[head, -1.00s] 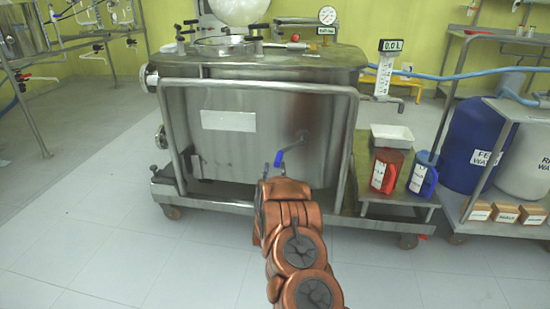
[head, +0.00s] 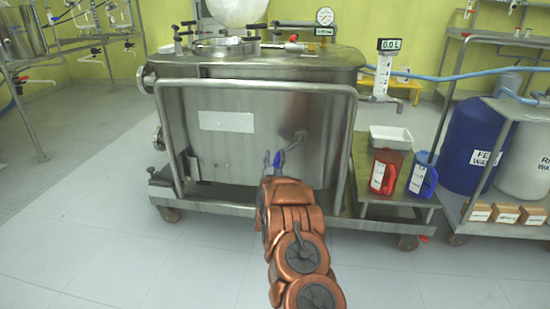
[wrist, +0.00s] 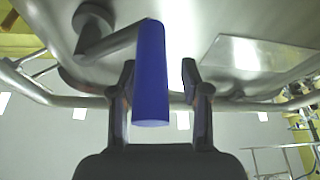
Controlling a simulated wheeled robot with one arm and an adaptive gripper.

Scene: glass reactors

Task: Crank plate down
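A crank with a blue handle (head: 278,158) sticks out from the front of the steel tank (head: 260,145). In the wrist view the blue handle (wrist: 151,75) stands between the two fingers of my gripper (wrist: 160,80). A gap shows on each side of the handle, wider on the right, so the fingers are open around it and not closed on it. The crank's metal arm (wrist: 105,46) runs left to a round hub (wrist: 93,20) on the tank. In the head view my gripper (head: 277,165) is small and its fingers partly overlap the handle. No separate plate shows clearly.
A steel guard rail (head: 352,130) frames the tank's front, and the wheeled base (head: 230,205) juts out below. Right of the tank, a red jug (head: 386,171), a blue jug (head: 422,176) and a white tray (head: 390,137) stand on a low platform. The floor in front is clear.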

